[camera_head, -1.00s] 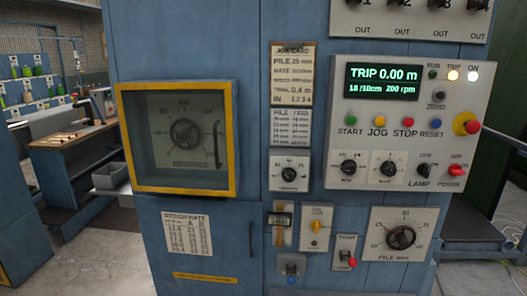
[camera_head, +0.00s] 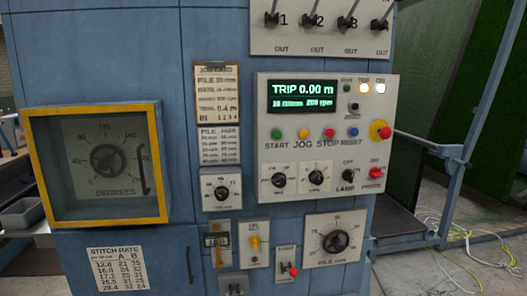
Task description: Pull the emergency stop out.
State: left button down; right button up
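The emergency stop (camera_head: 380,131) is a red mushroom button on a yellow base. It sits at the right edge of the pale control panel (camera_head: 262,165), right of the blue RESET button (camera_head: 353,132). Whether it is pressed in or out cannot be told at this size. The panel display (camera_head: 303,96) reads TRIP 0.00 m, and the TRIP and ON lamps are lit. Neither of my grippers shows in the head view.
Below the emergency stop is a red power switch (camera_head: 375,173). A yellow-framed window (camera_head: 162,165) with a dial is on the left. Levers (camera_head: 313,20) stand above the panel. On the right are a blue metal frame (camera_head: 457,165) and loose cables (camera_head: 470,235) on the floor.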

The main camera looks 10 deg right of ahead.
aim_at(384, 133)
jog(key=l+z, duration=0.1)
jog(key=z, duration=1.05)
